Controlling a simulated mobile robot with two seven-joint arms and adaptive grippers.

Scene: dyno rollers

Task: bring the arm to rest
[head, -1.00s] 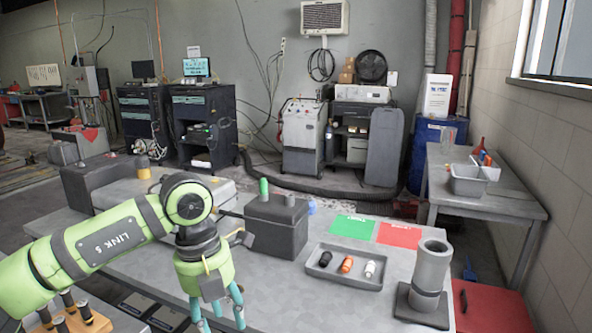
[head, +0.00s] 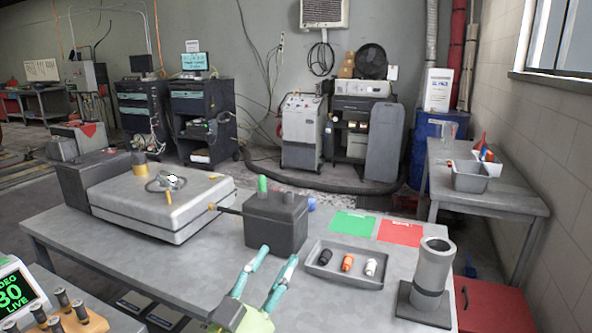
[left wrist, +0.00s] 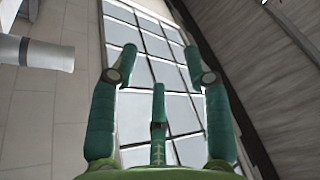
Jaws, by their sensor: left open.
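My left gripper (head: 277,258) is at the bottom centre of the head view, with teal fingers and a light green palm. Its fingers are spread and point up and away, and nothing is between them. In the left wrist view the open fingers (left wrist: 159,58) stand apart against a paned window and wall. In the head view the gripper shows in front of the grey table, left of the tray and below the dark box. Most of my left arm is out of frame. My right gripper is not in view.
The grey table (head: 200,262) bears a dark box (head: 276,226), a tray (head: 325,278) with small bottles, green (head: 352,224) and red (head: 400,233) mats, and an upright grey cylinder (head: 432,273). A silver case (head: 188,222) stands at left. Bare tabletop lies between.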

